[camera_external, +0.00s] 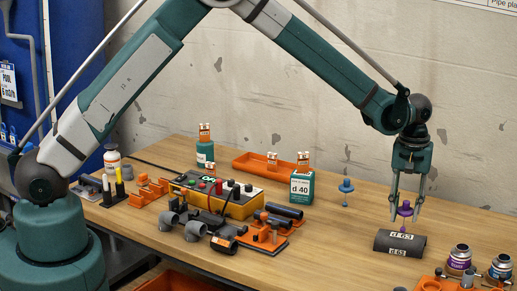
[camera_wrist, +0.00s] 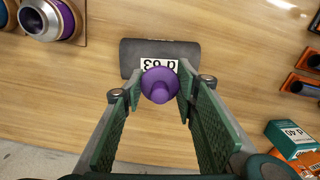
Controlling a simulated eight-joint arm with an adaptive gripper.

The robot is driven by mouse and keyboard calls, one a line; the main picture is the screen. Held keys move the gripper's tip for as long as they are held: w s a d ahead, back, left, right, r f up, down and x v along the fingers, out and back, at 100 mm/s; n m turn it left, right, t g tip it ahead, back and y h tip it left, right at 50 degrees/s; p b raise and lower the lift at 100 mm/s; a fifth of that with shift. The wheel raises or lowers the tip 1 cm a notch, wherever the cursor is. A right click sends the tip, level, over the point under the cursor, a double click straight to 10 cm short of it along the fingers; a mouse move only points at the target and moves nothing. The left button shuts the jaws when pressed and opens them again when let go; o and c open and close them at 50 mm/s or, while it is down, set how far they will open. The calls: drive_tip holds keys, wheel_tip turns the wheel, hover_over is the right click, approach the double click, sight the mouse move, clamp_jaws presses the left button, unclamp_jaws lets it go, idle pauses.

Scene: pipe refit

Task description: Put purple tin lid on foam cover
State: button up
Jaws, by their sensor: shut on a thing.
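The purple tin lid (camera_external: 404,208) has a round knob and a thin stem below. My gripper (camera_external: 405,213) is shut on it, with a finger on either side. In the wrist view the lid (camera_wrist: 160,86) sits between the fingertips of my gripper (camera_wrist: 160,90). The foam cover (camera_external: 399,243) is a dark grey half-round piece labelled d 63, lying on the table directly below the lid. The foam cover (camera_wrist: 135,58) also shows in the wrist view, partly hidden by the lid. I cannot tell whether the stem touches the cover.
A purple-labelled tin (camera_external: 459,260) and a blue-labelled tin (camera_external: 500,267) stand at the right edge. A blue lid (camera_external: 346,187) is behind and left of the cover. A d 40 box (camera_external: 301,188) and a pipe fixture (camera_external: 265,232) are further left. Bare table surrounds the cover.

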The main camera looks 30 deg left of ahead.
drive_tip(key=shift+f, duration=0.6)
drive_tip(key=shift+f, duration=0.2)
drive_tip(key=o, duration=0.8)
drive_tip(key=shift+r, duration=0.15)
wheel_tip(320, 180, up, 12)
drive_tip(key=shift+r, duration=0.1)
idle(0.5)
